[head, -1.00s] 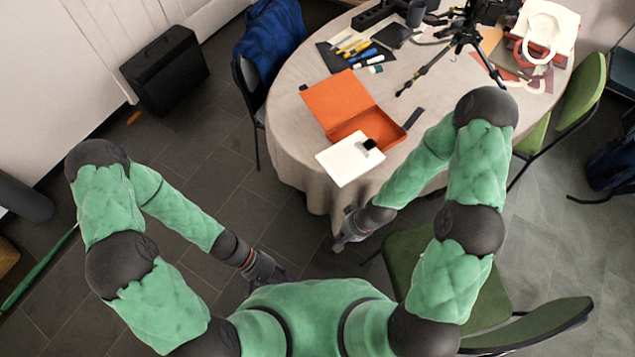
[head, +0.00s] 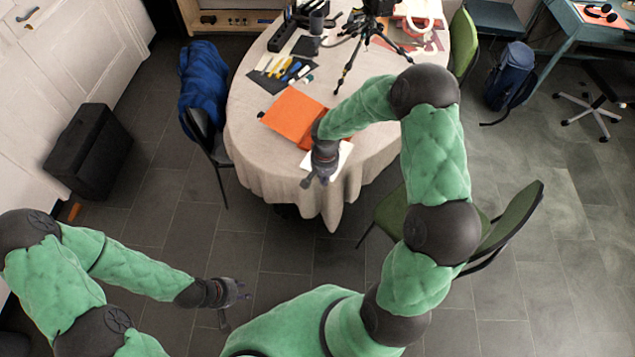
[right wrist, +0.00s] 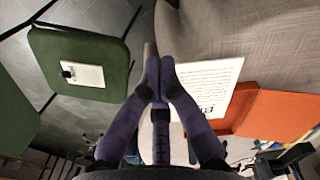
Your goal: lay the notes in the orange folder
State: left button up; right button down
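The orange folder (head: 292,115) lies on the round table; my right arm hides part of it. In the right wrist view its orange surface (right wrist: 280,114) is at the right. The white notes (head: 345,154) lie at its near side by the table edge, partly under my right gripper (head: 318,180). The right wrist view shows the notes' printed text (right wrist: 208,82). My right gripper's fingertips (right wrist: 159,68) are beside the notes' left edge; contact and grip are unclear. My left gripper (head: 236,300) is open and empty over the floor.
A tripod (head: 362,40), pens (head: 287,70) and other items fill the table's far part. A green chair (head: 510,222) stands right of the table; in the right wrist view a white sheet (right wrist: 83,74) with a dark piece lies on a green seat (right wrist: 50,52).

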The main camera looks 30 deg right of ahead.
jog(key=w+d+f+b, duration=0.1)
jog(key=w+d+f, duration=0.1)
jog(key=f, duration=0.7)
jog(key=shift+w+b, duration=0.3)
jog(key=shift+w, duration=0.4)
jog(key=w+d, duration=0.1)
jog(key=w, duration=0.1)
jog(key=w+d+b, duration=0.1)
jog(key=w+d, duration=0.1)
jog(key=w+d+b, duration=0.1)
jog(key=w, duration=0.2)
jog(key=shift+d+f, duration=0.15)
jog(key=shift+w+d+b, duration=0.3)
jog(key=shift+w+b, duration=0.05)
jog(key=shift+w, duration=0.1)
jog(key=shift+r, duration=0.2)
jog(key=shift+s+f, duration=0.1)
